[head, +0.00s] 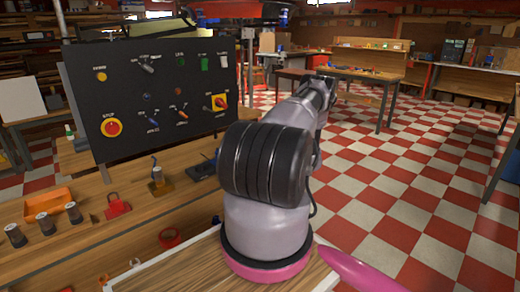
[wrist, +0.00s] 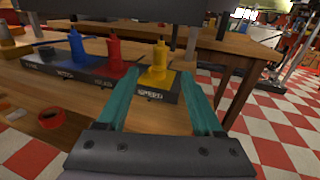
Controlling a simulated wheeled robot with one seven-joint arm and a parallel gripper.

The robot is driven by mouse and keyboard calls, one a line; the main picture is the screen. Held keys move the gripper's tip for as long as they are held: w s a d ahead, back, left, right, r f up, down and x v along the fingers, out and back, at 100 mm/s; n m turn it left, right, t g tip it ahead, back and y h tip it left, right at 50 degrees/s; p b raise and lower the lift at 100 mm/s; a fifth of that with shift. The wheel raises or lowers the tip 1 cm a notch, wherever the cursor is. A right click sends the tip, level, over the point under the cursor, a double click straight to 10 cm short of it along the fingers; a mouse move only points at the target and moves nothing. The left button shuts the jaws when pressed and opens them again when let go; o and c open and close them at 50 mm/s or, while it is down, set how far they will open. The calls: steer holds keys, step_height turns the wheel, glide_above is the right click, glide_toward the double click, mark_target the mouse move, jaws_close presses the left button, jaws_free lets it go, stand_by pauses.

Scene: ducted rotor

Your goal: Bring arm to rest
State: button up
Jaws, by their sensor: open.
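My gripper (wrist: 158,112) shows in the wrist view with its two teal fingers apart and nothing between them. Beyond the fingertips a yellow bottle-shaped piece (wrist: 158,68) stands upright on a dark labelled base. My gripper appears apart from it, though the exact gap is hard to judge. In the head view my arm (head: 265,190) rises in the middle of the picture and bends away from me. Its far end hides the gripper there.
A black control panel (head: 150,95) with switches and a red stop button stands on the wooden bench (head: 75,215). The wrist view shows a blue piece (wrist: 77,46) and a red piece (wrist: 114,50) left of the yellow one. Checkered floor (head: 400,190) lies open at the right.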

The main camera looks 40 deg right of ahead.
stand_by(0.4)
steer(key=w+a+r+n+g+y, duration=0.2)
steer(key=a+r+n+g, duration=0.15)
steer(key=a+r, duration=0.45)
steer(key=w+a+r+n+g+y, duration=0.15)
steer(key=a+r+n, duration=0.25)
steer(key=a+r, duration=0.4)
steer(key=w+a+r+n+g+y, duration=0.2)
steer(key=w+a+r+n+g, duration=0.15)
steer(key=a+r, duration=0.45)
steer(key=s+a+r+n+g+h, duration=0.2)
steer(key=s+a+r+n+g, duration=0.35)
steer(key=a+r, duration=0.7)
steer(key=s+a+r+n+t+h, duration=0.1)
steer(key=s+a+r+n+h, duration=0.1)
steer(key=s, duration=0.7)
steer(key=s+a+r+n+t+h, duration=0.1)
steer(key=s+a+r+n, duration=0.3)
steer(key=s, duration=0.6)
steer(key=s+a+r+n+t+h, duration=0.2)
steer(key=s+a+r+n+h, duration=0.1)
steer(key=s+a+n, duration=0.3)
steer(key=s+a, duration=0.2)
steer(key=s, duration=0.2)
steer(key=shift+a+r+h, duration=0.15)
steer(key=shift+a+h, duration=0.05)
steer(key=shift+h, duration=0.15)
